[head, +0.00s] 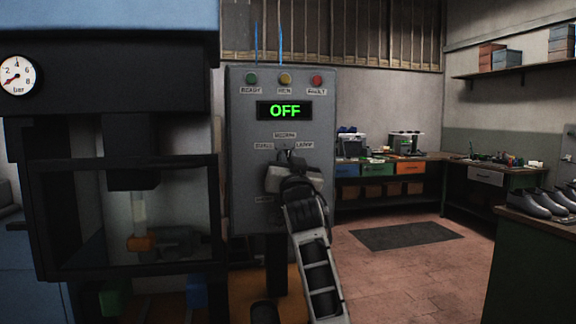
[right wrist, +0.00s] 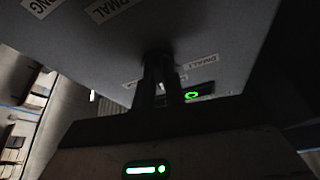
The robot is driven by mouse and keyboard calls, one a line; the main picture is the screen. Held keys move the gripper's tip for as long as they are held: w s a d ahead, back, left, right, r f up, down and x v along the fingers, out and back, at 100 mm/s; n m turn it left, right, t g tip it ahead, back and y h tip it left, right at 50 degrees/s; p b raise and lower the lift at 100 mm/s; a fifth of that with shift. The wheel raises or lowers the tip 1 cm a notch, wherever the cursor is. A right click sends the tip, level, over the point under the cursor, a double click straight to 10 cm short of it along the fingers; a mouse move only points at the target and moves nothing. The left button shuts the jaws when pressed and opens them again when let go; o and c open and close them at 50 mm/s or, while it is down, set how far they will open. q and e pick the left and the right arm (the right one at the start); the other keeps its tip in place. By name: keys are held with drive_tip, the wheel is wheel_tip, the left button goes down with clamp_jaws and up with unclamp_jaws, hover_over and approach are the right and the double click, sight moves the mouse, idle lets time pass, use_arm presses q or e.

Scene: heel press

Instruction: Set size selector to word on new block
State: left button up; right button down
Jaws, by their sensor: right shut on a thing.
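The grey control panel (head: 232,140) stands in the middle of the head view, its display (head: 285,111) reading OFF in green. Below it are small labels for SMALL, MEDIUM and LARGE around the size selector (head: 284,156). My right gripper (head: 288,168) is at the selector and shut on it; the gripper hides most of the knob, so I cannot tell where it points. In the right wrist view its fingers (right wrist: 163,85) meet the panel face beside the labels. An orange piece (head: 141,243) sits inside the press; I see no readable word on it. My left gripper is out of view.
The dark press frame (head: 120,275) with a pressure gauge (head: 17,76) stands left of the panel. Workbenches (head: 385,158) line the back. Grey shoe lasts (head: 540,203) stand on a green bench at right. The floor around the dark mat (head: 405,236) is clear.

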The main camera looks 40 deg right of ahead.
drive_tip(key=m+g+h, duration=0.1)
drive_tip(key=m, duration=0.2)
drive_tip(key=m+g+h, duration=0.1)
drive_tip(key=m, duration=0.2)
drive_tip(key=m+g, duration=0.1)
drive_tip(key=m, duration=0.2)
drive_tip(key=shift+w+a+g+h, duration=0.1)
drive_tip(key=shift+g+h, duration=0.3)
drive_tip(key=shift+m, duration=0.4)
drive_tip(key=c, duration=1.5)
unclamp_jaws()
drive_tip(key=shift+o, duration=0.2)
drive_tip(key=shift+f+b, duration=0.1)
drive_tip(key=shift+b, duration=0.2)
